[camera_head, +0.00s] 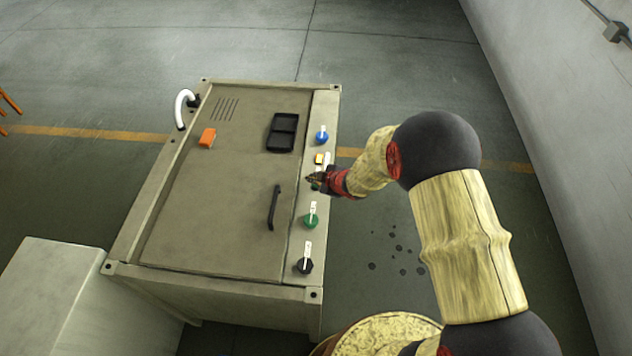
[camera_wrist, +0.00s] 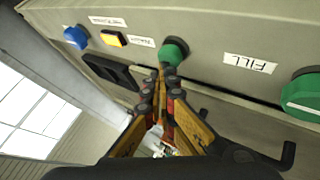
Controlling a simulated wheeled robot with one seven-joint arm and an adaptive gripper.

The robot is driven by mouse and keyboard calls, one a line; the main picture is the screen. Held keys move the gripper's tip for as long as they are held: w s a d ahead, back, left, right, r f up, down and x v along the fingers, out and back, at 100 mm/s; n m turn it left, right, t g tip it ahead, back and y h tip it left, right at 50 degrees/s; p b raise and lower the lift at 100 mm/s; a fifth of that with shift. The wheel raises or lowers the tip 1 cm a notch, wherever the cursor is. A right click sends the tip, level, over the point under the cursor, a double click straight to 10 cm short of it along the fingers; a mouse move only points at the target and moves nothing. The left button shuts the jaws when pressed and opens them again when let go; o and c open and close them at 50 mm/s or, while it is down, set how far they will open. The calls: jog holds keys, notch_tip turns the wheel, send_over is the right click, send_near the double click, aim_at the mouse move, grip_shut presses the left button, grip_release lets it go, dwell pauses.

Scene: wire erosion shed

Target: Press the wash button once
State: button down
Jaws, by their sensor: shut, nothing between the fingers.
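A round green button (camera_wrist: 174,50) sits on the machine's control strip, in the middle of the wrist view, with a small white label (camera_wrist: 142,41) beside it that I cannot read surely. My gripper (camera_wrist: 162,72) is shut and empty. Its fingertips overlap the lower edge of this button in the wrist view; I cannot tell whether they touch it. In the head view my gripper (camera_head: 313,179) is over the control strip and mostly hides the button.
A yellow square button (camera_wrist: 113,38) and blue knob (camera_wrist: 75,37) are on one side, a green knob (camera_wrist: 303,94) labelled FILL on the other. A black knob (camera_head: 305,265) is nearer. The machine lid (camera_head: 215,190) has a black handle (camera_head: 273,207) and orange block (camera_head: 208,138).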

dwell(0.4)
jog(key=shift+r+p, duration=0.75)
jog(key=shift+r, duration=0.15)
notch_tip(320, 180, up, 5)
jog(key=p, duration=0.4)
dwell(0.7)
